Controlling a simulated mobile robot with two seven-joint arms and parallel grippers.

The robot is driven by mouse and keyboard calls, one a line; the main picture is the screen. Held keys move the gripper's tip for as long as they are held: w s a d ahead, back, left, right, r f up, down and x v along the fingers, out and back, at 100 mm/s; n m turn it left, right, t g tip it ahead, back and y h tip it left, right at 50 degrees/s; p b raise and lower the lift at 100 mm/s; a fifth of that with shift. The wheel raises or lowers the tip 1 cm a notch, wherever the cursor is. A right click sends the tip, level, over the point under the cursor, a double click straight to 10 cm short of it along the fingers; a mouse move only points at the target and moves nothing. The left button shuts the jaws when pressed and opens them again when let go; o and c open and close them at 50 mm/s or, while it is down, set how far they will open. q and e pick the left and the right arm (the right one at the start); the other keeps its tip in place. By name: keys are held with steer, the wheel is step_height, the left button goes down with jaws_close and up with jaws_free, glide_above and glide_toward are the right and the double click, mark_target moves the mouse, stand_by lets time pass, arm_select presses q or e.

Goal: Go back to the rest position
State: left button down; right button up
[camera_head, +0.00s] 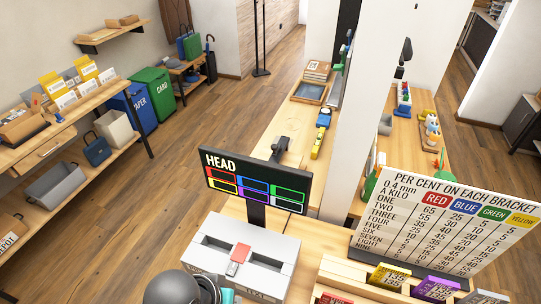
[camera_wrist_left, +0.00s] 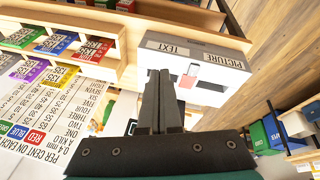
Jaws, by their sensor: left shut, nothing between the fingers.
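My left gripper (camera_wrist_left: 158,100) shows in the wrist view as two dark fingers pressed together, with nothing between them. Beyond the fingertips in that view is a white box (camera_wrist_left: 222,68) labelled PICTURE and TEXT, with a pinkish-red tab on it. I cannot tell the exact gap between fingers and box. In the head view the white box (camera_head: 272,244) stands at the bottom centre, with its red tab (camera_head: 241,252) on top. A dark rounded part at the bottom edge there looks like my own arm. Neither gripper's fingers can be made out in the head view.
A black HEAD screen (camera_head: 257,182) rises behind the box. A printed PER CENT board (camera_head: 445,222) and wooden compartments with coloured packs stand at right. A white pillar (camera_head: 362,120) stands behind. Shelves (camera_head: 90,175) line the left wall; open floor (camera_head: 170,205) lies between.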

arm_select(q)
steer(key=s+a+r+y, duration=0.2)
steer(key=s+a, duration=0.3)
steer(key=a, duration=0.4)
step_height(320, 180, down, 34)
steer(key=s+m+g+b, duration=0.1)
steer(key=s+b, duration=0.1)
steer(key=b, duration=1)
steer(key=s+f+b, duration=0.4)
steer(key=s+f, duration=0.1)
steer(key=f, duration=0.3)
steer(key=s+a+f+b, duration=0.1)
steer(key=s+f+b, duration=0.2)
steer(key=f, duration=0.6)
steer(key=s+a+f+g+b, duration=0.1)
steer(key=s+f+b, duration=0.3)
steer(key=s+f, duration=0.3)
steer(key=shift+f+y+b, duration=0.3)
steer(key=shift+f+b, duration=0.05)
steer(key=shift+f, duration=0.4)
steer(key=shift+a, duration=0.1)
